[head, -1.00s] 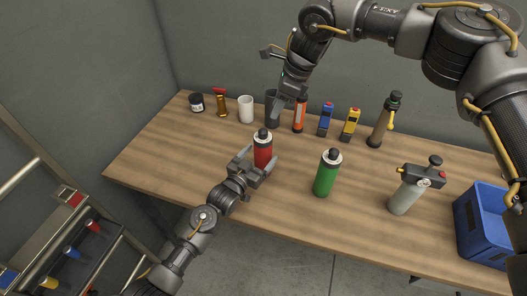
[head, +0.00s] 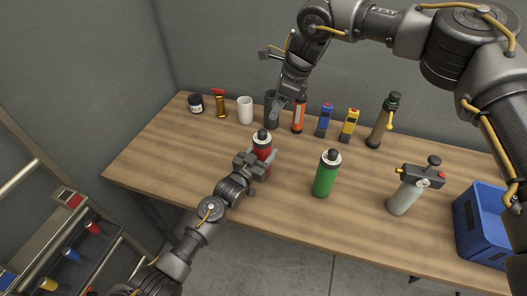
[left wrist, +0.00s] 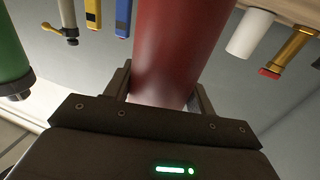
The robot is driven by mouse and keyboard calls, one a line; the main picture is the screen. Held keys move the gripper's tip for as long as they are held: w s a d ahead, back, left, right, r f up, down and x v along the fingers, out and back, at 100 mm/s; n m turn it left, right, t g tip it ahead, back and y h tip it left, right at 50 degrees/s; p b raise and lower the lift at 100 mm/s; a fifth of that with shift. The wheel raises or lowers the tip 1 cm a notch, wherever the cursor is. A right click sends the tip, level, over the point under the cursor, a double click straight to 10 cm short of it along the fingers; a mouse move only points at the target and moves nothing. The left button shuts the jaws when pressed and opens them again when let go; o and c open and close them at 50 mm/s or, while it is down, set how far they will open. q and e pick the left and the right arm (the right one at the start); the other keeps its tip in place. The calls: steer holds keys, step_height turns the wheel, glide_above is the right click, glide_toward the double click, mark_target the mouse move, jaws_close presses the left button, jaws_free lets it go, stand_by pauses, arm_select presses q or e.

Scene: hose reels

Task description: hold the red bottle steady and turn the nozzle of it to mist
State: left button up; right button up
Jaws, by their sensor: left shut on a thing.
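The red bottle (head: 263,148) stands upright near the middle of the table, with a white collar and a dark nozzle (head: 262,134) on top. My left gripper (head: 262,160) is shut on the bottle's body from the front left. In the left wrist view the red body (left wrist: 178,45) fills the space between the two fingers (left wrist: 160,88); the nozzle is out of that view. The nozzle's setting is too small to read.
A green bottle (head: 326,174) stands to the right, then a grey sprayer (head: 404,197) and a blue crate (head: 482,228). Bare table lies to the left.

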arm_select(q)
steer(key=shift+c, duration=0.7)
arm_select(e)
steer(key=shift+o, duration=1.5)
steer(key=shift+a+f, duration=0.1)
steer(key=shift+f, duration=0.1)
steer(key=s+a+f+m+t+y, duration=0.1)
steer(key=s+a+f+m+y, duration=0.25)
steer(key=a+m, duration=0.25)
steer(key=s+a+f+m+t+y, duration=0.2)
steer(key=a+f+m, duration=0.2)
steer(key=a+m, duration=0.15)
steer(key=m+t+h, duration=0.4)
steer(key=m+t, duration=0.5)
steer(key=m, duration=2.7)
glide_toward(263, 132)
steer(key=x, duration=1)
steer(key=shift+w+a+f, duration=0.1)
steer(key=shift+w, duration=0.05)
